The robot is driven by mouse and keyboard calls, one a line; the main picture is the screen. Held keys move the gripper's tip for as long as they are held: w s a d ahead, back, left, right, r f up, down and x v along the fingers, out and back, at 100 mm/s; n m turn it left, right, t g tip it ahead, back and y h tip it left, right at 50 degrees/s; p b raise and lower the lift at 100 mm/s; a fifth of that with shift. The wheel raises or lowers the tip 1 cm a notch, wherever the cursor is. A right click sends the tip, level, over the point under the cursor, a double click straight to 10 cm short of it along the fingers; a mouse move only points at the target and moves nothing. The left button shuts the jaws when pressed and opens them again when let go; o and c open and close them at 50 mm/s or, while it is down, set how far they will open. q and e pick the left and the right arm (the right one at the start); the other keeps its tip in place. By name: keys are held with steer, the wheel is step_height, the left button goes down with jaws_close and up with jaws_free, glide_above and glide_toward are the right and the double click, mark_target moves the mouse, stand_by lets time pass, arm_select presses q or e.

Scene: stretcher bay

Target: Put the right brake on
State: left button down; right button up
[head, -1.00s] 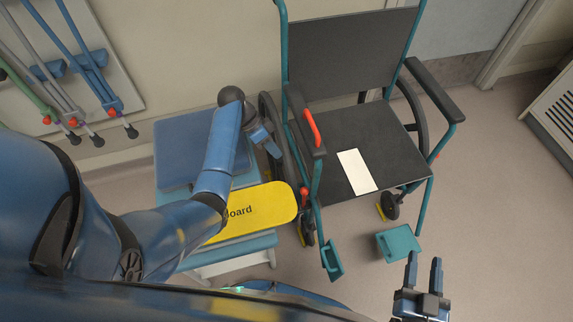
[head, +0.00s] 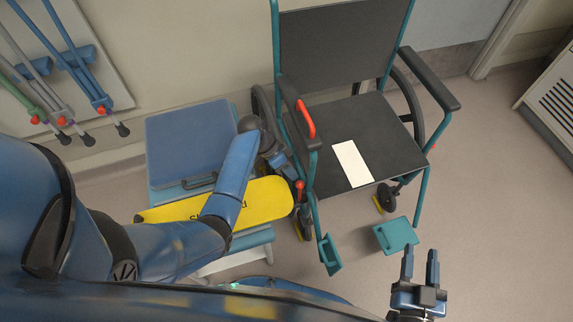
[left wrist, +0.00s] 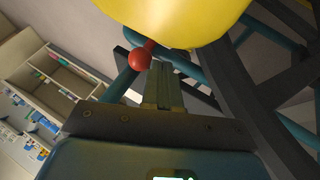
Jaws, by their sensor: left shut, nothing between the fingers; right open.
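The wheelchair (head: 352,130) stands facing me, with a black seat and teal frame. A brake lever with a red knob (head: 299,185) is on its picture-left side, by the wheel; the knob also shows in the left wrist view (left wrist: 139,60). My left gripper (head: 287,168) is shut and empty, close behind the knob in the head view. In the left wrist view the shut fingers (left wrist: 163,85) reach up just right of the knob; I cannot tell whether they touch it. My right gripper (head: 420,264) is open and empty, over the floor at the lower right.
A yellow board (head: 262,203) lies close beside the lever, under my left arm. A blue padded stool or seat (head: 190,145) stands behind it. A white sheet (head: 353,164) lies on the wheelchair seat. Teal footrests (head: 396,235) jut forward. Crutches (head: 65,60) hang on the wall. Floor at right is clear.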

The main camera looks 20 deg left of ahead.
arm_select(q)
steer(key=shift+s+d, duration=0.1)
stand_by(0.4)
steer(key=s+d+f+m+t+y+p, duration=0.1)
steer(key=s+d+t+y+p, duration=0.1)
steer(key=s, duration=0.4)
steer(key=s+d+f+m+t+y+p, duration=0.1)
steer(key=s+d+f+t+y+p, duration=0.1)
steer(key=s+d+t+p, duration=0.3)
steer(key=shift+s+d+f+t+y, duration=0.25)
steer(key=shift+s+d+t+y, duration=0.15)
steer(key=shift+y, duration=0.2)
steer(key=shift+s+f, duration=0.1)
steer(key=shift+s, duration=0.05)
stand_by(0.6)
